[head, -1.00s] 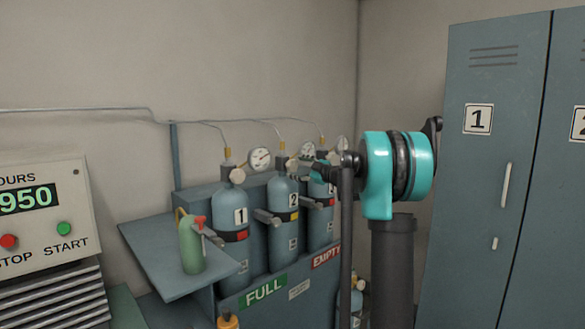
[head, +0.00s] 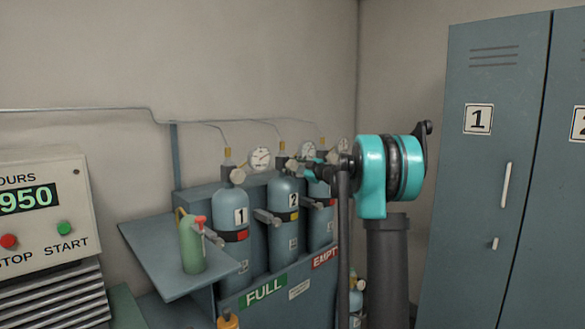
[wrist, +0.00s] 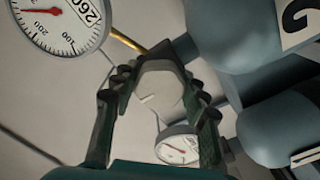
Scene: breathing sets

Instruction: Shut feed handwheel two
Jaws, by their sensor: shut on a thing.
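Cylinder two (head: 284,205) is a blue-grey bottle marked 2, the middle one of the rack in the head view. Its pale feed handwheel two (head: 292,165) sits at the neck, partly hidden by my gripper (head: 304,167). In the wrist view the pale, faceted handwheel (wrist: 160,88) lies between my dark fingers (wrist: 160,78), which are shut on it from both sides. Part of the 2 label shows at the upper right of the wrist view. I cannot tell how far the handwheel is turned.
Cylinder one (head: 235,215) with its handwheel (head: 237,176) stands left, and a third cylinder (head: 319,220) stands right, close by. Gauges (head: 260,159) and thin pipes sit near the necks. Lockers (head: 485,180) are at right.

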